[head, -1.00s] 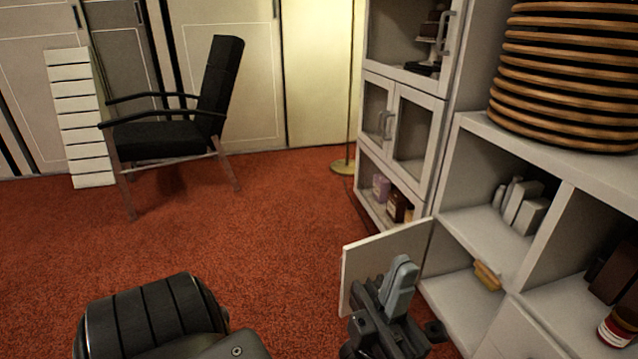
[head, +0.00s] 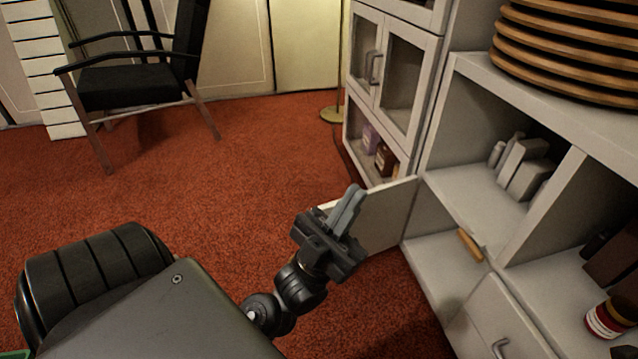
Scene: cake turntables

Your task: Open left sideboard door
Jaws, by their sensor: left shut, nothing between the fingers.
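The left sideboard door (head: 390,212) is a pale grey-white panel. It stands swung out from the sideboard (head: 440,262), and the lower left compartment behind it is exposed. My left gripper (head: 346,208) is shut and empty. In the picture it overlaps the door's outer end; whether it touches the panel I cannot tell. The door's handle is not visible. My right gripper is not in view.
A glass-door cabinet (head: 436,25) stands behind the sideboard. A stack of round wooden boards (head: 570,60) sits on the sideboard top. A black armchair (head: 125,85) is at the upper left. Red carpet (head: 230,165) is free between them.

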